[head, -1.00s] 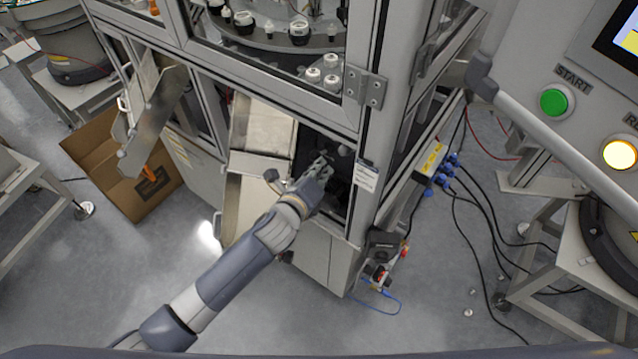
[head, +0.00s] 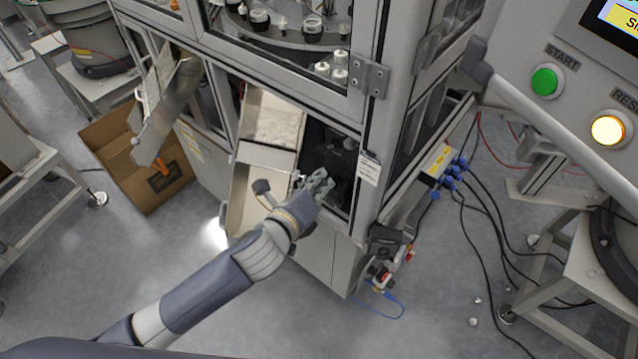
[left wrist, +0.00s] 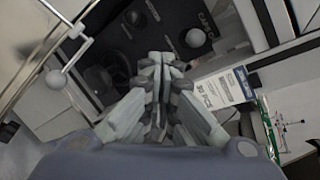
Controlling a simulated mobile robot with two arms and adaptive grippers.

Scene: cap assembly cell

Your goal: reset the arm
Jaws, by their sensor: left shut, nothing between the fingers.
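My left arm comes in from the lower left of the head view. My left gripper (head: 318,183) is shut and empty, in front of the dark opening (head: 335,160) low in the machine cabinet. In the left wrist view the closed fingers of my left gripper (left wrist: 160,75) point toward the dark interior (left wrist: 120,45), where a panel with a pale round knob (left wrist: 195,37) shows. A hanging white label (left wrist: 222,90) is to the right of the fingers. My right gripper is not in view.
A control panel with a green START button (head: 544,81) is at the right. Cables with blue plugs (head: 450,172) hang beside the cabinet.

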